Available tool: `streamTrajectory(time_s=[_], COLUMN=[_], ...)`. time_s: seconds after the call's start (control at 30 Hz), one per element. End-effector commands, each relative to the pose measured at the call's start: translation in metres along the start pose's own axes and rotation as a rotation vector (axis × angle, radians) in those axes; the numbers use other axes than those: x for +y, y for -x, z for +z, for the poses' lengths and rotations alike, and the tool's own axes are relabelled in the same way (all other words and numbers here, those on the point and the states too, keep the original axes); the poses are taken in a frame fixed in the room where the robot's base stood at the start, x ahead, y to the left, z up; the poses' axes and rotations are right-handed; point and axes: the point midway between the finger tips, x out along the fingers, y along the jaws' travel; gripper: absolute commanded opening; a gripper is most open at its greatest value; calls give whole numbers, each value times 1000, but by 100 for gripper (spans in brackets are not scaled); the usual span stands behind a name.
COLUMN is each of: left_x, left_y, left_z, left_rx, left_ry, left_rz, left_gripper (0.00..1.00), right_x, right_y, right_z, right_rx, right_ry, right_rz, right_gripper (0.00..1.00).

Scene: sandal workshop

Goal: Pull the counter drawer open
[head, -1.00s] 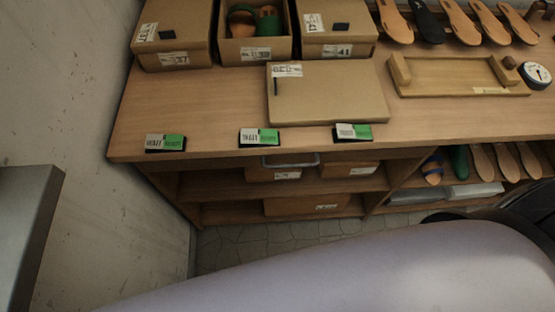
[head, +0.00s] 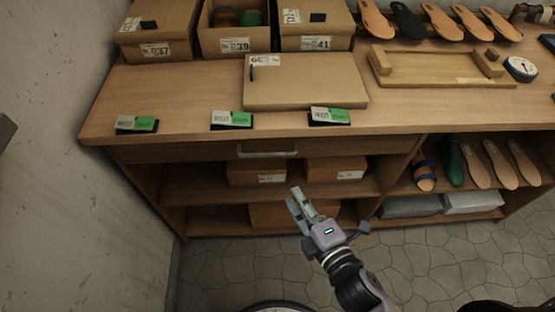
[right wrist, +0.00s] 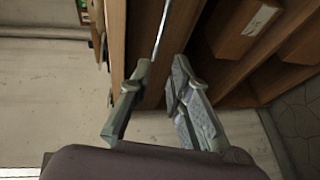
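The counter drawer (head: 190,152) is a wooden front under the worktop and looks shut. Its grey metal bar handle (head: 267,152) sits at the middle. My right gripper (head: 299,197) is below and slightly right of the handle in the head view, apart from it, with its fingers pointing up toward the counter. In the right wrist view my right gripper (right wrist: 161,66) has its fingers spread with nothing between them. The thin grey handle (right wrist: 160,30) shows edge-on just beyond the gap between the fingertips. My left gripper is not in view.
The worktop (head: 190,90) carries shoe boxes (head: 155,48), a flat closed box (head: 305,85), green-and-white cards (head: 232,120), a wooden tray (head: 430,80) and soles. Open shelves (head: 205,185) with boxes lie under the drawer. A wall (head: 50,100) stands left. Floor before the counter is clear.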

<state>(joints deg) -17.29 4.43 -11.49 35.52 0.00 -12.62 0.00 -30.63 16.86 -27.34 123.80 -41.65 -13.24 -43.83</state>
Motion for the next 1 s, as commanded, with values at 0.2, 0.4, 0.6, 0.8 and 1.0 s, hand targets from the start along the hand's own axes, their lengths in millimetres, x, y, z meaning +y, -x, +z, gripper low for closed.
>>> streamTrajectory(time_s=[0.2, 0.4, 0.6, 0.8, 1.0], left_x=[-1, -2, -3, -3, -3], left_y=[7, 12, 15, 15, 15], left_z=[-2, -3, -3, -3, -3], left_rx=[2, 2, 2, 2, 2], left_ry=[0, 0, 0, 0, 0], left_rz=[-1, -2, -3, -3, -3], left_gripper=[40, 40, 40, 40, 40], right_x=[3, 2, 1, 0, -1], right_y=[-35, -79, -122, -155, -169], right_z=[0, 0, 0, 0, 0], right_rx=[-1, -1, 0, 0, 0], right_ry=[-1, -3, -5, -5, -5], right_rz=[3, 1, 0, -1, -3], right_gripper=[18, 18, 18, 18, 18])
